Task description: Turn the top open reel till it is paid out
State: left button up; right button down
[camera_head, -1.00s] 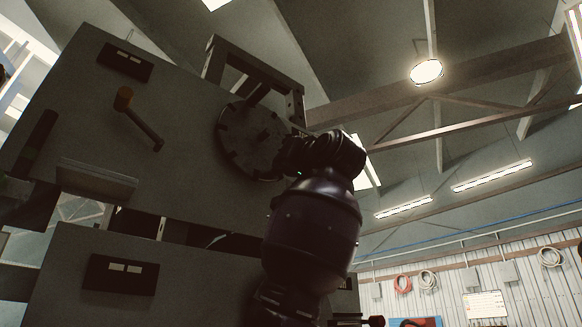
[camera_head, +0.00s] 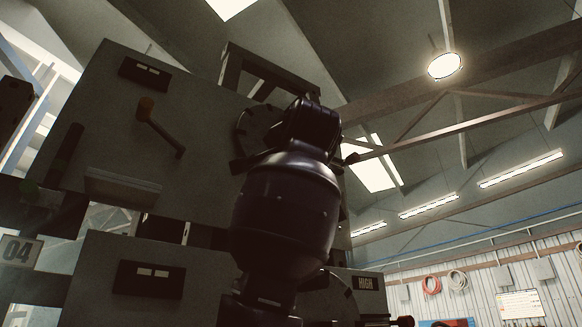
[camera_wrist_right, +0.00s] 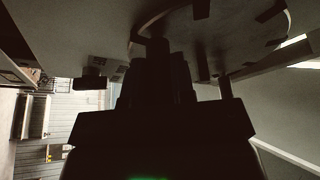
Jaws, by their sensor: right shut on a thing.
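The top open reel (camera_head: 254,124) is a round dark disc with notches along its rim, at the right part of the upper grey panel. My right arm hides most of it in the head view. In the right wrist view the reel (camera_wrist_right: 235,40) spans the top, with a small hub block near the upper edge. My right gripper (camera_wrist_right: 158,60) is a dark silhouette at the reel's rim, shut on the reel; the exact contact is too dark to see. My left gripper is not in view.
The upper panel (camera_head: 110,110) carries a crank handle (camera_head: 160,128) and a dark label plate (camera_head: 144,74). A frame (camera_head: 262,75) stands above the reel. A lower panel (camera_head: 90,290) sits beneath. The space to the right is open, with a far wall.

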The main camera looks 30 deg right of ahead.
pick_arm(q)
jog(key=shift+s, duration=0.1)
pick_arm(e)
jog(key=shift+s+a+r, duration=0.15)
jog(key=shift+a+r, duration=0.2)
jog(key=shift+a, duration=0.05)
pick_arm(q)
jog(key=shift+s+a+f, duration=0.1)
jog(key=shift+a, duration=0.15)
pick_arm(e)
jog(key=shift+s+a+r+t, duration=0.1)
jog(key=shift+a+r+t, duration=0.15)
jog(key=shift+a, duration=0.35)
jog(key=shift+a+r, duration=0.45)
jog(key=shift+a, duration=0.25)
jog(key=c, duration=1)
grip_release()
jog(key=shift+f, duration=0.1)
